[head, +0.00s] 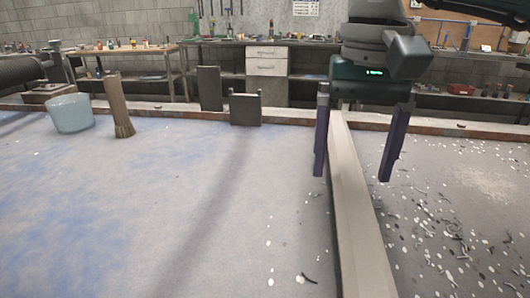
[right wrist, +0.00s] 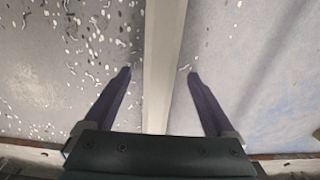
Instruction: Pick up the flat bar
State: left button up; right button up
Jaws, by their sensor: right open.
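The flat bar appears to be the long pale grey bar (head: 358,220) running from the table's far edge toward me in the head view. It also shows in the right wrist view (right wrist: 163,45), running lengthwise through the middle. My right gripper (head: 351,178) is open, pointing down over the bar's far part, with one finger on each side of it. In the right wrist view the open fingers (right wrist: 158,74) show a gap on both sides of the bar. I cannot tell how far the tips are above the table. My left gripper is not in view.
A pale blue cup (head: 70,114) and a brown brush-like object (head: 118,105) stand at the far left. Two dark plates (head: 209,88) (head: 245,109) stand near the far edge. Small scraps (head: 450,225) litter the table right of the bar. The left middle is mostly clear.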

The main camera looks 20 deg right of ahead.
jog(key=shift+f, duration=0.6)
grip_shut()
jog(key=shift+r, duration=0.15)
dwell(0.4)
